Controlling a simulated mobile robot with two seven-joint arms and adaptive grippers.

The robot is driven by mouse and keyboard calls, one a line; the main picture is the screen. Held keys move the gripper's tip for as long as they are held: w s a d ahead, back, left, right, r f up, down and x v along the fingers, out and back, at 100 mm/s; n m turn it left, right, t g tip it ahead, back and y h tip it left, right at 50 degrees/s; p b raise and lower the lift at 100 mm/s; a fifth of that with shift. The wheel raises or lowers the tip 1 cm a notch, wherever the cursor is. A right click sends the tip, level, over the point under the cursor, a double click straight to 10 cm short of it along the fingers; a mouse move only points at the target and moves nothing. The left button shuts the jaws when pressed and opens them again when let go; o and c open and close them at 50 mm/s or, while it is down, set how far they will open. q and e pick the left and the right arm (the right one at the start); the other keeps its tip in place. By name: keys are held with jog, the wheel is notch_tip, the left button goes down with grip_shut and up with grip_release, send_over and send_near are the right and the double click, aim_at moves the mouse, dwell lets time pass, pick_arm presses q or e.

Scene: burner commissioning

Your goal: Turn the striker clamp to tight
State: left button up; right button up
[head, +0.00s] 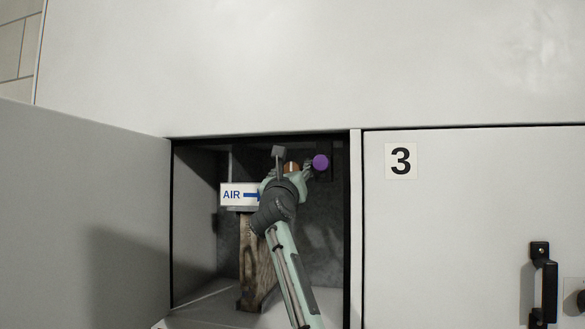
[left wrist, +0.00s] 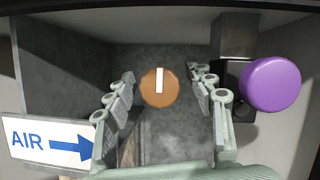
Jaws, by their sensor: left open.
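A round orange knob (left wrist: 159,96) with an upright white bar mark sits between the fingers in the left wrist view. In the head view only a small part of the orange knob (head: 291,167) shows past the gripper. A purple round knob (left wrist: 270,84) is to the right, outside the fingers; the purple knob (head: 320,162) also shows in the head view. No label shows which is the striker clamp. My left gripper (left wrist: 163,85) is open, one finger on each side of the orange knob, with gaps between. My right gripper is out of view.
An open compartment holds these parts, with its door (head: 85,215) swung out at left. A white AIR sign (left wrist: 45,142) with a blue arrow is at left, above a worn post (head: 256,265). A closed door marked 3 (head: 460,230) is at right.

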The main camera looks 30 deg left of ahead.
pick_arm(q)
jog(key=shift+c, duration=0.2)
jog(key=c, duration=1.1)
jog(key=shift+m+h, duration=0.3)
jog(key=shift+m, duration=0.2)
jog(key=m+h, duration=0.1)
jog(key=m, duration=0.1)
jog(key=m+t+h, duration=0.1)
jog(key=m, duration=0.2)
jog(key=shift+h, duration=0.4)
jog(key=m+h, duration=0.1)
jog(key=m, duration=0.2)
jog(key=m+h, duration=0.2)
jog(key=m, duration=0.2)
jog(key=m+h, duration=0.1)
jog(key=m, duration=0.2)
jog(key=m+g+h, duration=0.1)
jog(key=m, duration=0.2)
jog(key=shift+w+h, duration=0.1)
jog(key=shift+h, duration=0.2)
jog(key=shift+f+m+g+h, duration=0.1)
jog(key=shift+m+g+h, duration=0.15)
jog(key=shift+m+g, duration=0.65)
jog(key=shift+m+g+h, duration=0.2)
jog(key=shift+m+h, duration=0.05)
jog(key=shift+m, duration=1.25)
jog(key=shift+d, duration=0.1)
